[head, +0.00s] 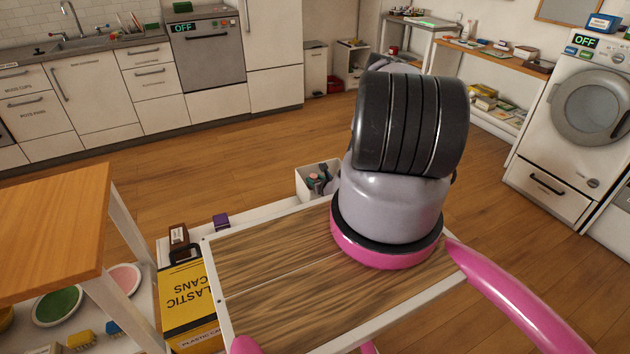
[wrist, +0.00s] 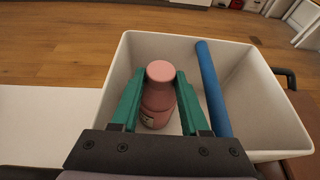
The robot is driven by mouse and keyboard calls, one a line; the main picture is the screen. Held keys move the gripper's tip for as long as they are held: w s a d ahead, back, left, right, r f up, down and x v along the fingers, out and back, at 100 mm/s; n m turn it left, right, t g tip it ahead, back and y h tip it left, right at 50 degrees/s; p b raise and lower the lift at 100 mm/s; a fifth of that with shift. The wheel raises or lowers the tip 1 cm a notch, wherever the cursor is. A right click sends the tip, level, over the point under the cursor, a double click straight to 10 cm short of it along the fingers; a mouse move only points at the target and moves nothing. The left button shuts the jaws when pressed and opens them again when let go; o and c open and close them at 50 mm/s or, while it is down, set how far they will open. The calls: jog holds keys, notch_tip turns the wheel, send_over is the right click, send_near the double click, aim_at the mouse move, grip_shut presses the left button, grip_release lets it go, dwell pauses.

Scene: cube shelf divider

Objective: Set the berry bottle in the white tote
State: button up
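The white tote (wrist: 285,135) fills much of the wrist view. The berry bottle (wrist: 158,105), dusky pink with a lighter pink cap, is upright inside its walls. My gripper (wrist: 160,82) reaches into the tote, its green fingers on either side of the bottle and seemingly closed against its body. Whether the bottle's base touches the tote floor is hidden by the gripper body.
A blue rod (wrist: 212,90) leans inside the tote, close to the right finger. A white surface (head: 255,216) left of the tote holds a purple block (head: 221,220). A yellow plastic-cans bin (head: 190,305) and an orange wooden table (head: 50,225) stand nearer on the left. Open floor lies behind.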

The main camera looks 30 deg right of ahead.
jog(key=o, duration=0.4)
